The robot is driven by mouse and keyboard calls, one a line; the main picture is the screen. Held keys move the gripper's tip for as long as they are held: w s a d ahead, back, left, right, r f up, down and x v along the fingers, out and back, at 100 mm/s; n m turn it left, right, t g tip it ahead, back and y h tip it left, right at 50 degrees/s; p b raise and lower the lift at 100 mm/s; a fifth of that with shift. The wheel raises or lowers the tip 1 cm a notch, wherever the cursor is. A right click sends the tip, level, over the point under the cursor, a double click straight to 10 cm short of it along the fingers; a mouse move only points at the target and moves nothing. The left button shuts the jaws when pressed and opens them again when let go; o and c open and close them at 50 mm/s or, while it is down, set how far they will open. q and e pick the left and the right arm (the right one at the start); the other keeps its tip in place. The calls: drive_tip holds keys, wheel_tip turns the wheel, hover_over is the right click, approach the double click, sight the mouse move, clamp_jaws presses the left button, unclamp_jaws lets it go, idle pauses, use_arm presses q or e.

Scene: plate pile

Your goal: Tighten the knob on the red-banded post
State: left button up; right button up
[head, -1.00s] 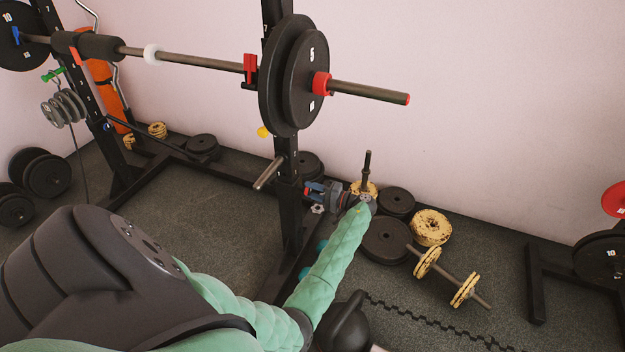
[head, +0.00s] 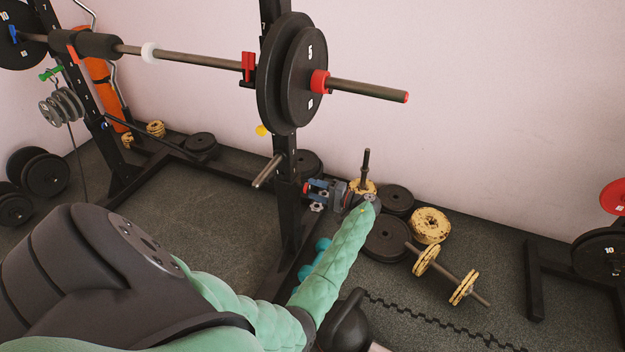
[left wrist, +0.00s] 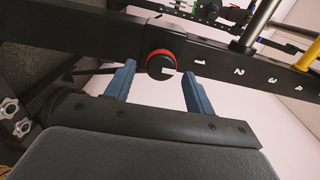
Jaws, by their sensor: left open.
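The upright black post (head: 289,160) of the rack stands left of my left gripper in the head view. In the left wrist view the post (left wrist: 215,66) crosses the top and carries white numbers. A round black knob (left wrist: 161,67) with a red ring at its base sits on the post's face. My left gripper (head: 310,190) reaches the post from the right, low down. In the left wrist view its two blue fingers (left wrist: 158,70) are spread, one on each side of the knob, with gaps showing. I cannot tell how far the fingertips reach past it. My right gripper is not in view.
A loaded barbell (head: 190,57) lies across the rack above. A steel peg (head: 267,171) sticks out of the post just left of the gripper. Weight plates (head: 388,240) and a yellow-plated dumbbell (head: 445,272) lie on the floor at right. A kettlebell (head: 343,325) stands near the front.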

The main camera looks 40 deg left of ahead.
use_arm(q)
drive_tip(key=v, duration=0.6)
idle(0.4)
